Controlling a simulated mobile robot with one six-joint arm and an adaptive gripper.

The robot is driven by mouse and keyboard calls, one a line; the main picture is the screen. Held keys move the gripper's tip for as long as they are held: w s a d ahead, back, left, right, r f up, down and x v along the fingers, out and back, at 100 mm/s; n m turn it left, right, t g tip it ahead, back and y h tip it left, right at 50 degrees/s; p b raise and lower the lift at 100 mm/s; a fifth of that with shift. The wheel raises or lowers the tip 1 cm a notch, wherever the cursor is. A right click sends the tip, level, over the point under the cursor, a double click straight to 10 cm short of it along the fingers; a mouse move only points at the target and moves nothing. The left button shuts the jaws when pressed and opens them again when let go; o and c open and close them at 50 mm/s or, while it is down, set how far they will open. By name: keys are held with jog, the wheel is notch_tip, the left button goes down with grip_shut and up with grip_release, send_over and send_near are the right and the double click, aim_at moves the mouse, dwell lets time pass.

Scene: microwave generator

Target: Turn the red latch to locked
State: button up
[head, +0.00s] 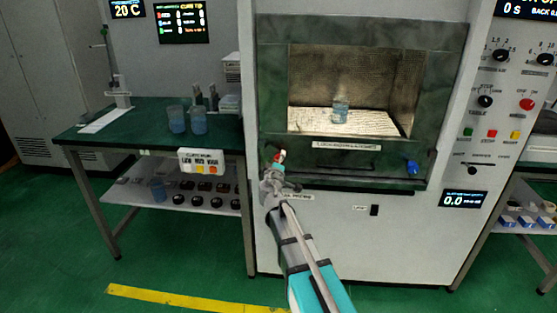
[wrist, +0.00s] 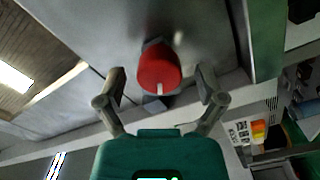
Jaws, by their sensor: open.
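The red latch (wrist: 159,68) is a round red knob with a short white mark, on the grey cabinet front. In the wrist view it lies between and just beyond my open fingers, with a gap on both sides. In the head view the red latch (head: 280,156) shows as a small red spot at the lower left of the chamber opening, partly hidden by my gripper (head: 273,170). My gripper also shows in the wrist view (wrist: 160,82), open, with nothing held. Whether a fingertip touches the latch cannot be told.
A blue knob (head: 412,168) sits at the lower right of the opening. A beaker (head: 341,108) stands inside the lit chamber. A green-topped table (head: 85,133) with beakers stands at the left. A control panel (head: 487,110) is on the right.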

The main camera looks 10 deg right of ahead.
jog(key=v, duration=1)
jog(key=s+d+f+m+g+h, duration=0.2)
jog(key=s+d+f+m+g, duration=0.75)
jog(key=d+f, duration=0.2)
jog(key=s+a+f+g+y, duration=0.3)
jog(key=s+g, duration=0.1)
jog(key=s, duration=0.3)
jog(key=s+a+f+g+y, duration=0.3)
jog(key=s+g+y, duration=0.1)
jog(key=s, duration=0.2)
notch_tip(320, 180, up, 22)
jog(key=p, duration=2.3)
jog(key=shift+r, duration=0.2)
jog(key=shift+d, duration=0.1)
